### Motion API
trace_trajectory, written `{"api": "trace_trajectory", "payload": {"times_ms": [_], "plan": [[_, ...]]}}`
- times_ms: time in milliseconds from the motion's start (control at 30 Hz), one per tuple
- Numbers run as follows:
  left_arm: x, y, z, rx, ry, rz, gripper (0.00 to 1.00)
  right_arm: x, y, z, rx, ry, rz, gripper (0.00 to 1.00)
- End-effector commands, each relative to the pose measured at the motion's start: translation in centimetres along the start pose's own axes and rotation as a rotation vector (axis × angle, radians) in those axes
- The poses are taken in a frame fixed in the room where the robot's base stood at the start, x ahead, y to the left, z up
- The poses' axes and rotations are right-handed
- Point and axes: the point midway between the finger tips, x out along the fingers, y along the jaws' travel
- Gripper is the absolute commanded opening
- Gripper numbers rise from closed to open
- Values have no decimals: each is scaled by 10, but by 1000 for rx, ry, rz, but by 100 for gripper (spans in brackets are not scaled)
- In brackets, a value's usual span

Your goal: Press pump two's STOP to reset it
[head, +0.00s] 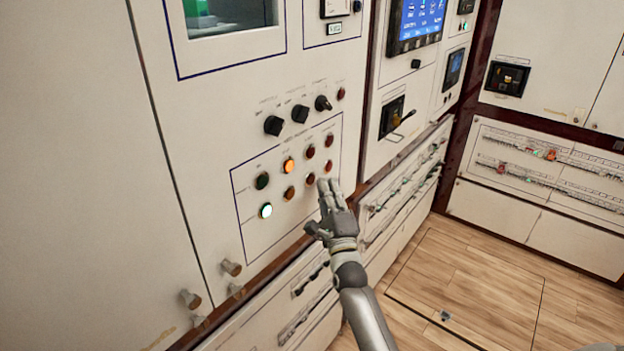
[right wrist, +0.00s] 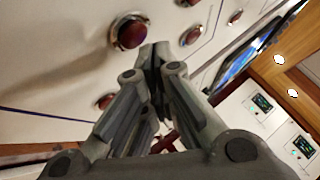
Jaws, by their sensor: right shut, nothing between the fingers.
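A panel of push buttons in two rows is set in the white cabinet front. The upper row has a dark green button (head: 262,181), a lit orange button (head: 289,165) and two red ones (head: 310,152). The lower row has a lit green button (head: 266,211) and several dark amber or red ones (head: 290,193). I cannot read which is pump two's STOP. My right gripper (head: 326,184) is shut and empty, its tips just below the lower row's right end. In the right wrist view the tips (right wrist: 155,52) lie between two red buttons (right wrist: 130,33); contact cannot be told. My left gripper is out of view.
Black rotary knobs (head: 300,114) sit above the buttons. Round posts (head: 190,298) stick out at lower left.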

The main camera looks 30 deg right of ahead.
Motion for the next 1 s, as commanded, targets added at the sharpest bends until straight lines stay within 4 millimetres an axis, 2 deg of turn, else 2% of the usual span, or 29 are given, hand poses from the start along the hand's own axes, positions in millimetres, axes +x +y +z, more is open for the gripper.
{"api": "trace_trajectory", "payload": {"times_ms": [267,700,1000], "plan": [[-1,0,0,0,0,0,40,-2,-1,-1,0,0,0,0],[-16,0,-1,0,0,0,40,-30,-23,-22,-1,0,0,0],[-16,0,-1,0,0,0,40,-35,-26,-25,0,0,-1,0]]}}
